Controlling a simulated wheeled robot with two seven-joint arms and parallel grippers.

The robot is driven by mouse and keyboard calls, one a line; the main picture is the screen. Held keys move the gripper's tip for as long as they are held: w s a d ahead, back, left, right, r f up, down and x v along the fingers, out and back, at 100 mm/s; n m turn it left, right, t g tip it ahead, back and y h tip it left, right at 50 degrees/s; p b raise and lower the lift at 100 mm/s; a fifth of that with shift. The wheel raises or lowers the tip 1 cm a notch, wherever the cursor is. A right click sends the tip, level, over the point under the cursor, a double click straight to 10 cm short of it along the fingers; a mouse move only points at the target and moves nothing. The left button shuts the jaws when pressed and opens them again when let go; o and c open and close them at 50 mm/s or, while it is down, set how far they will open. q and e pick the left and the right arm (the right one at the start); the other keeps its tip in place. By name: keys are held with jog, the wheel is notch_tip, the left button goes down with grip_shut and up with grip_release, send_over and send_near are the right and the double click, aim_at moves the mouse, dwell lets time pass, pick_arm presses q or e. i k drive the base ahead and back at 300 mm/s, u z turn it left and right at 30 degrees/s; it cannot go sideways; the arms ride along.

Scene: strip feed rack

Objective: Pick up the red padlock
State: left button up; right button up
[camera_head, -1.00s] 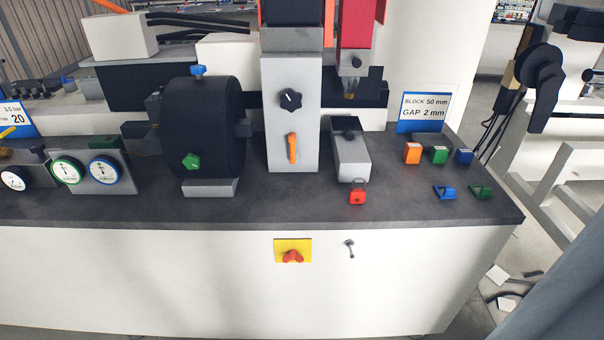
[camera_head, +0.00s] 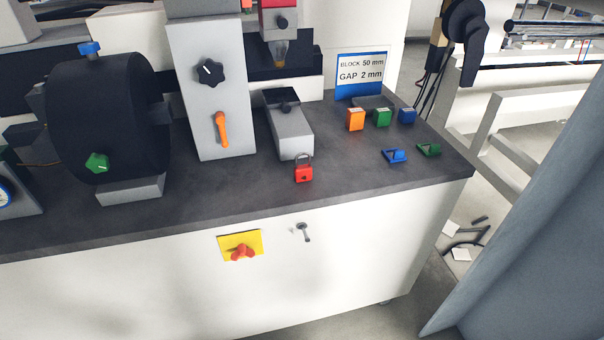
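The red padlock (camera_head: 304,173) stands upright near the front edge of the dark worktop (camera_head: 250,195). Its grey shackle points up. It is just in front of a grey block-shaped fixture (camera_head: 291,130) with a black knob; I cannot tell whether the two touch. Neither of my grippers shows in the head view.
To the padlock's right are an orange block (camera_head: 355,119), a green block (camera_head: 382,117), a blue block (camera_head: 407,116) and small blue (camera_head: 394,156) and green (camera_head: 429,150) pieces. A grey housing with an orange lever (camera_head: 221,129) stands to its left. A yellow plate with a red knob (camera_head: 241,246) is on the cabinet front.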

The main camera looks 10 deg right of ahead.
aim_at(302, 172)
jog(key=k, duration=1.3)
jog(key=u, duration=0.6)
jog(key=i, duration=1.9)
jog(key=z, duration=0.75)
